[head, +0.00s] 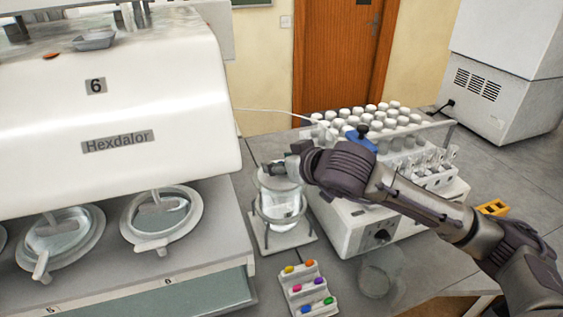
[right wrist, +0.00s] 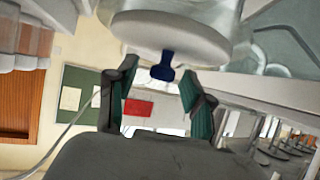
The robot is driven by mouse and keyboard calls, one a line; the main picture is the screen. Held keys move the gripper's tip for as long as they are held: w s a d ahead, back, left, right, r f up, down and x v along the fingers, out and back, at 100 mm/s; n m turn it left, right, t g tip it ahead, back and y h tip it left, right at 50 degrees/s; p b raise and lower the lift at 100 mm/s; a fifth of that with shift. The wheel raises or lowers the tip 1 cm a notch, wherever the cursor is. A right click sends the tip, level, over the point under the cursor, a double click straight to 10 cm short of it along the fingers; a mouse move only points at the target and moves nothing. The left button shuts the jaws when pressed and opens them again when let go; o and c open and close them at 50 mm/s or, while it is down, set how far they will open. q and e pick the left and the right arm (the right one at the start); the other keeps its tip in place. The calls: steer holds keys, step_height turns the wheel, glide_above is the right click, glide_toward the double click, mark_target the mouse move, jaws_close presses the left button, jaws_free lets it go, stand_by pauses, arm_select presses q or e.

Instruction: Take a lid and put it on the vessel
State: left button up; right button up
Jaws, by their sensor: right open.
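The glass vessel (head: 280,206) stands upright in a small white stand on the bench, left of the rack machine. My right gripper (head: 279,167) is at its top, reaching in from the right. In the right wrist view, which looks upside down, a round white lid (right wrist: 165,38) with a blue knob (right wrist: 161,67) lies against the mouth of the glass. The open fingers of the right gripper (right wrist: 159,82) are on either side of the knob, apart from it. How fully the lid is seated cannot be told. My left gripper is not in view.
The large white Hexdalor machine (head: 105,105) fills the left, with round clear covers below it. A machine with a rack of white-capped vials (head: 365,112) stands close on the right. A small tray of coloured pieces (head: 308,291) is in front, beside a clear round dish (head: 375,281).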

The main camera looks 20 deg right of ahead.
steer(key=v, duration=1.2)
